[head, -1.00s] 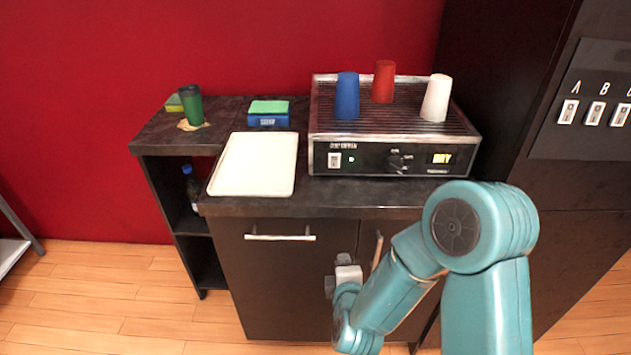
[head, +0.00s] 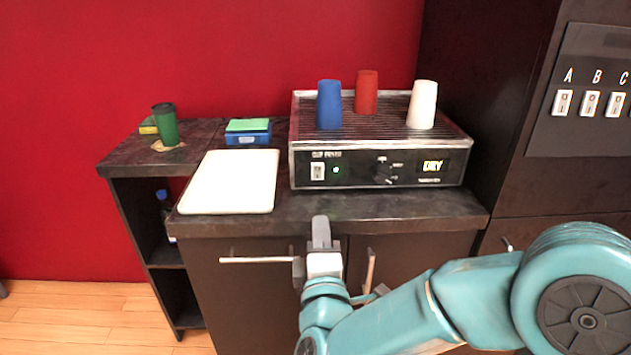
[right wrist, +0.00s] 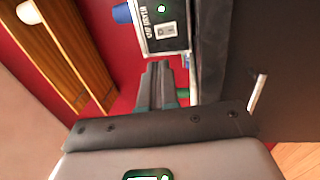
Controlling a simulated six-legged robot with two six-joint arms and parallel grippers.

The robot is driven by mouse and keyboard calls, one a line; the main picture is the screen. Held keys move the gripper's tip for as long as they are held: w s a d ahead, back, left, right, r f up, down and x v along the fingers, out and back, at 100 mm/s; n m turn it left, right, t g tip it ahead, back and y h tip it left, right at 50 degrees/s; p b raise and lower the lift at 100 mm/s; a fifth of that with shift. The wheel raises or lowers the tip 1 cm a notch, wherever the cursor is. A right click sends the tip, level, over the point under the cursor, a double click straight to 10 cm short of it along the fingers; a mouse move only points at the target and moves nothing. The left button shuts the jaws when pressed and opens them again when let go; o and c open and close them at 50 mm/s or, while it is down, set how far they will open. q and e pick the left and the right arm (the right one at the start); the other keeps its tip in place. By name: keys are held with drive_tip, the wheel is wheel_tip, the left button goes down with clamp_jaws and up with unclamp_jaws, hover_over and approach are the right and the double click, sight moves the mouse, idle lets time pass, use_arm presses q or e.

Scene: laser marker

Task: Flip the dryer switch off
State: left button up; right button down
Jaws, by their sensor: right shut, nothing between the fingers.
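The dryer (head: 345,172) is a metal-framed box on the counter, with a ribbed top. Its dark front panel has a white switch (head: 317,171) at the left, a lit green light, a black knob (head: 384,171) and a display reading DRY. The switch also shows in the right wrist view (right wrist: 165,31), ahead of the fingers. My right gripper (head: 321,222) is shut and empty, in front of the counter edge, below and nearer than the switch and apart from it. Its fingers point toward the dryer in the wrist view (right wrist: 158,68). My left gripper is not in view.
Blue (head: 329,104), red (head: 366,92) and white (head: 422,104) cups stand upside down on the dryer. A white tray (head: 232,182) lies to its left. Labelled switches (head: 589,103) are on the right wall panel.

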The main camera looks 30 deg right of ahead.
drive_tip(key=p, duration=0.9)
approach(317, 168)
drive_tip(key=x, duration=0.6)
drive_tip(key=shift+w+d, duration=0.2)
drive_tip(key=shift+w, duration=0.2)
